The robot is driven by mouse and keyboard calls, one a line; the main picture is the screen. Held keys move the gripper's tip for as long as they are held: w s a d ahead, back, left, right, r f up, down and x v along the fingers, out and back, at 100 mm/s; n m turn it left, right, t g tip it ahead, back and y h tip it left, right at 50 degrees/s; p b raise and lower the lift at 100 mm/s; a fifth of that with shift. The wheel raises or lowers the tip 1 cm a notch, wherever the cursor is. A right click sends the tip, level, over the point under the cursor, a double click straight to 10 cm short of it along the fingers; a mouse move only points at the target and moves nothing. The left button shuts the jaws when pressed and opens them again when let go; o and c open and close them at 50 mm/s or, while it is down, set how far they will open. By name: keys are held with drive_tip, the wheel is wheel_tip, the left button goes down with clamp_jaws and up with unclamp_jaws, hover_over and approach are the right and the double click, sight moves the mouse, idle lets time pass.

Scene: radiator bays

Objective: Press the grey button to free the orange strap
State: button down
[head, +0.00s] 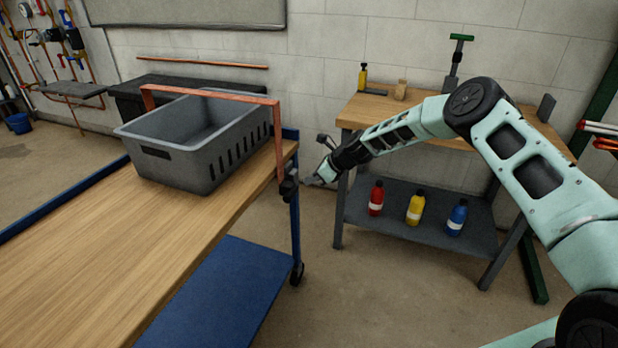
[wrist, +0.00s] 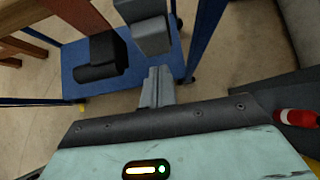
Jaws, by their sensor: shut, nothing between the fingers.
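The orange strap (head: 277,140) runs over the grey crate (head: 160,162) and hangs down its right end to a dark buckle (head: 288,188) beside the table end. In the wrist view a black block (wrist: 100,57) and a grey block (wrist: 150,30) lie just beyond my fingertips. The grey block may be the button, but I cannot tell surely. My gripper (head: 309,181) is shut and empty, just right of the buckle. In the wrist view its fingertips (wrist: 158,72) point at the grey block and look close to it; contact is unclear.
The crate stands on a wooden-topped table (head: 90,240) with a blue lower shelf (head: 215,295). A second bench (head: 400,112) behind my arm carries several items, with red, yellow and blue bottles (head: 415,208) below. Floor is open between them.

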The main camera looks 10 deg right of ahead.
drive_tip(key=v, duration=1)
drive_tip(key=shift+d, duration=0.4)
drive_tip(key=s+a+r+n+g+h+p, duration=0.1)
drive_tip(key=s+a+r+n+g, duration=0.1)
drive_tip(key=s+a+r+n, duration=0.75)
drive_tip(key=s+a+r+n+g+h+p, duration=0.15)
drive_tip(key=s+a+r+n, duration=0.25)
drive_tip(key=s+a+n, duration=0.55)
drive_tip(key=s+d+r+n+h+p, duration=0.1)
drive_tip(key=s+n, duration=0.3)
drive_tip(key=s, duration=0.6)
drive_tip(key=s+d+r+n+g+h+p, duration=0.1)
drive_tip(key=s+d+r+n, duration=0.2)
drive_tip(key=s, duration=0.8)
drive_tip(key=s+d+r+n+h+p, duration=0.1)
drive_tip(key=s+r+n, duration=0.3)
drive_tip(key=s, duration=0.6)
drive_tip(key=d+n+h, duration=0.1)
drive_tip(key=n, duration=0.1)
drive_tip(key=shift+s+d+n+g, duration=0.2)
drive_tip(key=shift+n+g, duration=0.15)
drive_tip(key=shift+n, duration=0.05)
